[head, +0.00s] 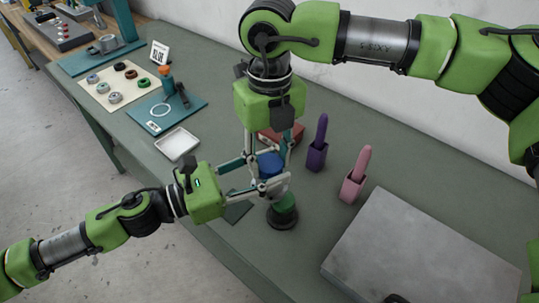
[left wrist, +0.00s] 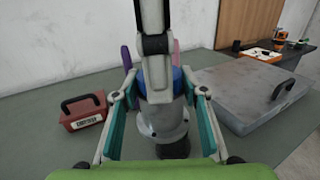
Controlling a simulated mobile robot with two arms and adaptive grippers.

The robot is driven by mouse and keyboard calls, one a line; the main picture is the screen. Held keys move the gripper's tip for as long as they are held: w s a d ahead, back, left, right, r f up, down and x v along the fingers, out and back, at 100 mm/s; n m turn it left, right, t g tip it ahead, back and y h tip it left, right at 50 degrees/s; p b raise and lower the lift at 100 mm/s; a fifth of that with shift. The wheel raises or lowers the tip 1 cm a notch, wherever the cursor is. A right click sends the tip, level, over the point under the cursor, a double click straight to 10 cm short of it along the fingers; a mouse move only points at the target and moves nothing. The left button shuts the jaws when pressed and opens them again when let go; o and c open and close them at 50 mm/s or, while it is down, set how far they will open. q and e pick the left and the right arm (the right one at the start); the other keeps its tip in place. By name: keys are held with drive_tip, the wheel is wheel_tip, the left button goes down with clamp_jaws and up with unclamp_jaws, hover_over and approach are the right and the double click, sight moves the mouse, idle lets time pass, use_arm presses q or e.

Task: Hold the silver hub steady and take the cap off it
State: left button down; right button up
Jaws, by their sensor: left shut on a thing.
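The silver hub (left wrist: 162,122) stands upright in the left wrist view, on a green and black stand (head: 284,212). The blue cap (head: 268,164) sits on top of the hub; it shows partly in the left wrist view (left wrist: 178,80). My left gripper (head: 268,178) reaches in from the left and is shut on the hub, one finger on each side. My right gripper (head: 269,158) points down from above, with its fingers around the cap. One of its fingers hides much of the cap in the left wrist view, and I cannot tell whether they grip it.
A red toolbox (left wrist: 83,112) stands close by. Purple (head: 317,156) and pink (head: 353,187) handled tools stand in holders to the right. A large grey case (head: 425,255) lies at the front right. A white tray (head: 177,143) lies to the left.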

drive_tip(key=shift+n, duration=1.6)
drive_tip(key=o, duration=1.2)
drive_tip(key=shift+r, duration=2.4)
drive_tip(key=shift+c, duration=0.3)
wheel_tip(320, 180, up, 3)
drive_tip(key=m, duration=0.3)
drive_tip(key=shift+f, duration=3.9)
